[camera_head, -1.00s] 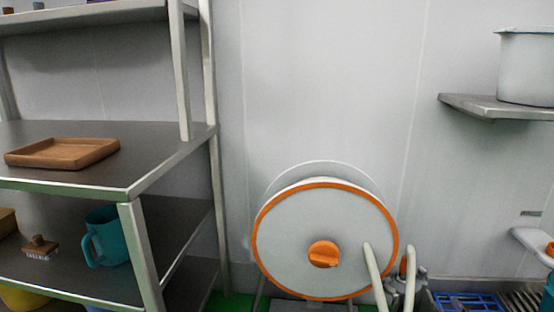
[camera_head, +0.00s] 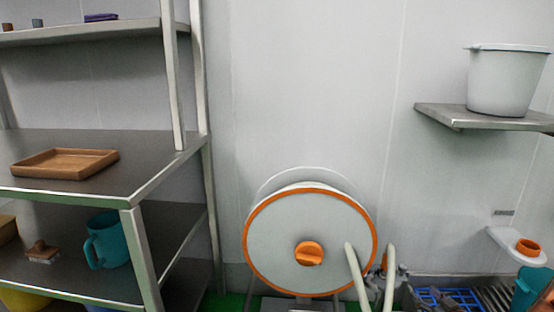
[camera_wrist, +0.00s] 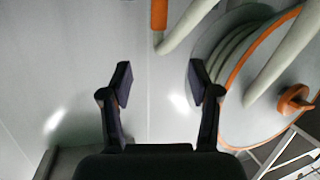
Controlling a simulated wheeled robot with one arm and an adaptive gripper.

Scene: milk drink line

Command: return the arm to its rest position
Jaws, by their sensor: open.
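My gripper (camera_wrist: 160,82) shows in the wrist view with its two dark fingers apart and nothing between them. Behind it are a pale wall and, to the right, part of the hose reel (camera_wrist: 290,98). No part of my arm can be made out in the head view.
The orange-rimmed hose reel (camera_head: 270,250) stands against the wall. A metal shelf rack (camera_head: 185,160) on the left bears a wooden tray (camera_head: 65,162), a teal jug (camera_head: 108,240) and a brush (camera_head: 41,251). A white bucket (camera_head: 505,82) sits on the right wall shelf (camera_head: 455,115).

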